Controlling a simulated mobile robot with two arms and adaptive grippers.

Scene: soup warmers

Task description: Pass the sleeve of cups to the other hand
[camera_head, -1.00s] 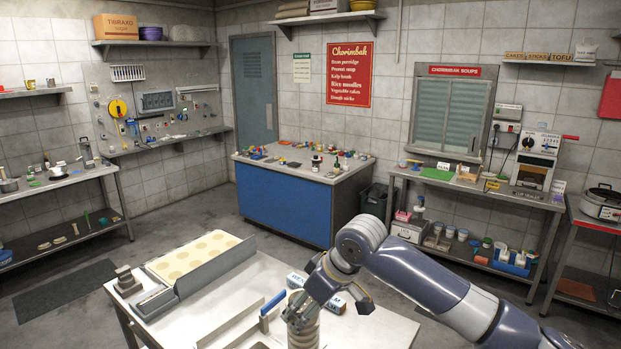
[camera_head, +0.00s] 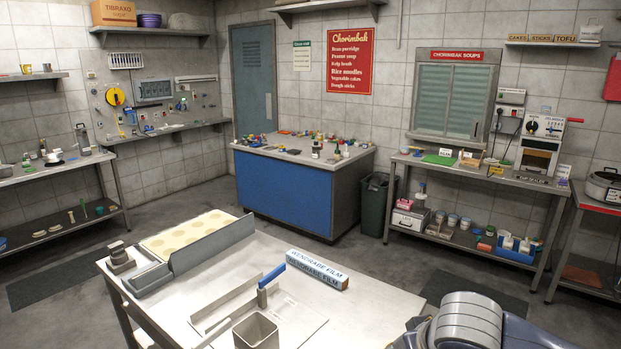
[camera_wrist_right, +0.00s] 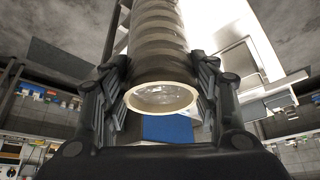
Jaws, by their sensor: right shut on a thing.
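The sleeve of cups (camera_wrist_right: 160,45) is a pale, ribbed stack of nested cups. It shows in the right wrist view, with one round cup mouth facing the camera. My right gripper (camera_wrist_right: 162,75) is shut on it, with a dark finger on each side near that mouth. The far end of the sleeve runs out of the top of that view. In the head view only my right arm shows at the lower right; its gripper and the sleeve are out of frame. My left gripper is in neither view.
The near steel table (camera_head: 375,303) holds a film box (camera_head: 318,270), a blue-handled tool (camera_head: 270,284), a square metal container (camera_head: 256,333) and a tray of pale rounds (camera_head: 190,234). Its right part is bare. A blue-fronted counter (camera_head: 283,197) stands behind, across open floor.

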